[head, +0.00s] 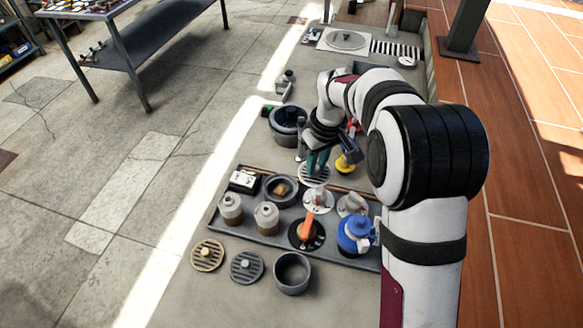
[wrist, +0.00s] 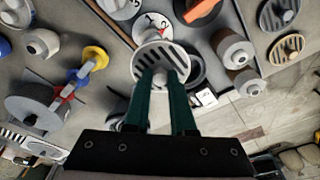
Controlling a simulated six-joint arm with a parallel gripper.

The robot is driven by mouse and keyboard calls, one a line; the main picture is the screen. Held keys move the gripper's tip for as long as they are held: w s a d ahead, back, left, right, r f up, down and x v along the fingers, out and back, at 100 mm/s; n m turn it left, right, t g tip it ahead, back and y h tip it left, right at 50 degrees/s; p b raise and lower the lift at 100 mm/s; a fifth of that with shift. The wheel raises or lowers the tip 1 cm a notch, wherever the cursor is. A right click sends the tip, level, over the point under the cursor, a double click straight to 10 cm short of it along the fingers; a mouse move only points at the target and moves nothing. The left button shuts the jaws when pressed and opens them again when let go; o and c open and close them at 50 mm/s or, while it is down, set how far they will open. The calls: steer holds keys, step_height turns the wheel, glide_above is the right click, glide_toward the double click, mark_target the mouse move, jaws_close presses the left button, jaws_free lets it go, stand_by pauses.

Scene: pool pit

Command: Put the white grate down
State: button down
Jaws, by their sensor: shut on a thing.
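The white grate (head: 314,175) is a round disc with dark slots. It also shows in the wrist view (wrist: 146,62). My gripper (head: 318,160) points down over it, near the far edge of the grey tray (head: 222,226). In the wrist view, the two green fingers of my gripper (wrist: 161,76) are close together on the small knob at the grate's middle. The fingers hide part of the disc. The grate looks held above the tray edge; I cannot tell how high.
The tray holds grey pots (head: 266,217), an orange-handled valve (head: 306,233), a blue valve (head: 354,234) and white dials. A tan grate (head: 207,256), a grey grate (head: 246,267) and a grey cup (head: 293,273) stand in front. A dark bucket (head: 286,118) stands beyond the tray.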

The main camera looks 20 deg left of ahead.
mark_target(326, 173)
steer(key=d+r, duration=0.1)
steer(key=d, duration=0.2)
steer(key=shift+r, duration=0.4)
steer(key=shift+a, duration=0.1)
steer(key=s+a+n, duration=0.3)
steer(key=s, duration=0.1)
steer(key=s+a+f+n+g, duration=0.1)
steer(key=s+a+n, duration=0.2)
steer(key=s+a, duration=0.1)
steer(key=s+a+n, duration=0.3)
steer(key=s, duration=0.1)
steer(key=shift+a+f+n, duration=0.3)
steer(key=shift+a+f, duration=0.05)
steer(key=shift+f, duration=0.05)
steer(key=s+a+f+n, duration=0.2)
steer(key=s+a, duration=0.2)
steer(key=s, duration=0.2)
steer(key=s+a+f+n+g, duration=0.1)
steer(key=s+a+f+n, duration=0.2)
steer(key=s, duration=0.3)
steer(key=s+a+f+n, duration=0.3)
steer(key=s+a, duration=0.2)
steer(key=s, duration=0.2)
steer(key=shift+s+a+f, duration=0.1)
steer(key=shift+a+f, duration=0.05)
steer(key=shift+a, duration=0.25)
step_height(326, 173, down, 4)
steer(key=shift+s+a, duration=0.15)
steer(key=shift+f, duration=0.1)
steer(key=shift+f, duration=0.1)
